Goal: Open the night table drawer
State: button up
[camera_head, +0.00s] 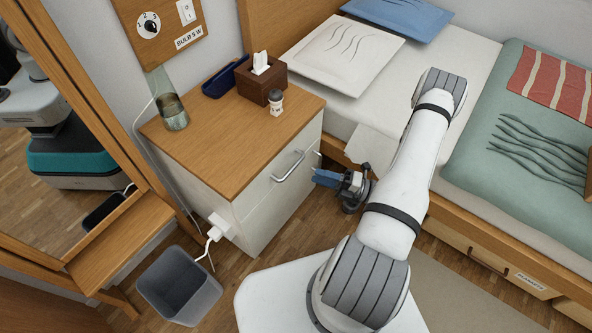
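The night table (247,215) stands left of centre with a wooden top and white body. Its white drawer front (268,183) faces right toward my arm and looks closed. A silver bar handle (289,166) is fixed on the drawer front. My gripper (322,177) is to the right of the handle, apart from it, with its blue fingers pointing left at the night table. Whether the fingers are apart is too small to tell. Nothing shows held in it.
On the top stand a tissue box (254,84), a small cup (276,102), a blue tray (225,78) and a glass vase (173,112). A grey bin (180,287) stands at lower left. The bed (472,215) is close on the right, leaving a narrow floor gap.

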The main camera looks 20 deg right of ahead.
jog(key=b+x, duration=0.1)
jog(key=x, duration=0.6)
jog(key=shift+a, duration=0.25)
jog(key=shift+w, duration=0.1)
grip_shut()
